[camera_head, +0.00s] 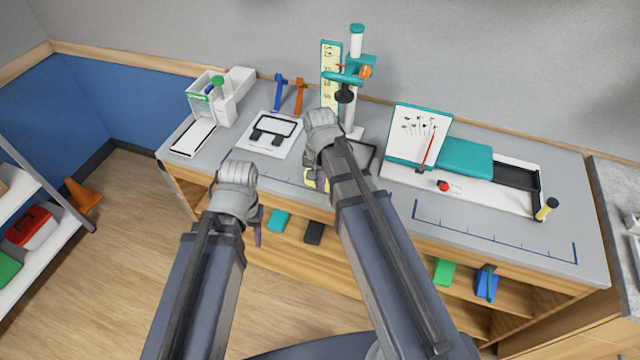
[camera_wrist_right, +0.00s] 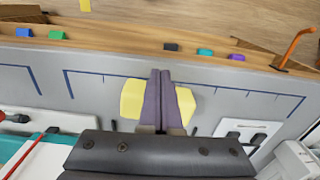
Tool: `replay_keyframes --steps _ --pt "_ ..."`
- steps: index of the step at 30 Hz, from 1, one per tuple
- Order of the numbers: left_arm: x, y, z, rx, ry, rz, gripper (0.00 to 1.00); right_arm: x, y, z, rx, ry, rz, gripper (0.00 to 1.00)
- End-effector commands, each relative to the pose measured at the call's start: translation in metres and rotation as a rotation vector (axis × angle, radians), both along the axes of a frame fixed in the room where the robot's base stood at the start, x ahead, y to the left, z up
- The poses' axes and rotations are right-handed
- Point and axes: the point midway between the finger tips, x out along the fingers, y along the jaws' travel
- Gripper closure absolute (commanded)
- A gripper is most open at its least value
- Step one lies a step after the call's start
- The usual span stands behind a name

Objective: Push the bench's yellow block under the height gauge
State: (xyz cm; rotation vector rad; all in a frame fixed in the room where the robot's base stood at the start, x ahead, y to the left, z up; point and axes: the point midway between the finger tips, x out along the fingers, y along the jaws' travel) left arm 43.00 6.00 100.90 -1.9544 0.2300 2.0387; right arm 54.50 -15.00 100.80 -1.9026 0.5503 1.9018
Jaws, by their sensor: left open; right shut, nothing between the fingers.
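The yellow block (camera_wrist_right: 131,99) lies on the grey bench; in the right wrist view it shows on both sides of my right gripper's fingers. In the head view only a bit of the yellow block (camera_head: 316,182) shows beside my right arm. My right gripper (camera_wrist_right: 160,75) is shut and empty, its purple fingers in front of the block; contact cannot be told. The height gauge (camera_head: 356,68) stands at the back of the bench, with a teal head and white post; my right arm covers part of its foot. My left gripper (camera_head: 240,190) is open at the bench's front edge, its fingers mostly hidden.
A teal-framed board (camera_head: 418,136) and tray (camera_head: 518,205) fill the right. Blue lines (camera_head: 495,240) mark the bench front. Small blocks, including a teal one (camera_head: 279,220), sit on the shelf below.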

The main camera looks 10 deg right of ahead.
Motion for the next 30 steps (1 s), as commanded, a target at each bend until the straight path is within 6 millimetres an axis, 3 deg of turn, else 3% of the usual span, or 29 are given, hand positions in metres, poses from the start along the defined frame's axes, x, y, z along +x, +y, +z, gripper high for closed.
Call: replay_keyframes --steps 1,13,19,30 --pt "0.0 0.0 -0.015 0.0 0.0 0.0 0.5 0.0 0.0 -0.015 0.0 0.0 0.0 1.0" --pt "0.0 0.0 -0.07 0.0 0.0 0.002 0.5 0.0 0.0 -0.07 0.0 0.0 0.001 1.0" --pt "0.0 0.0 -0.062 0.0 0.0 0.002 0.5 0.03 -0.017 -0.062 0.0 0.0 -0.001 1.0" --pt "0.0 0.0 -0.062 0.0 0.0 0.002 0.5 0.034 -0.021 -0.062 0.0 0.0 0.001 1.0"
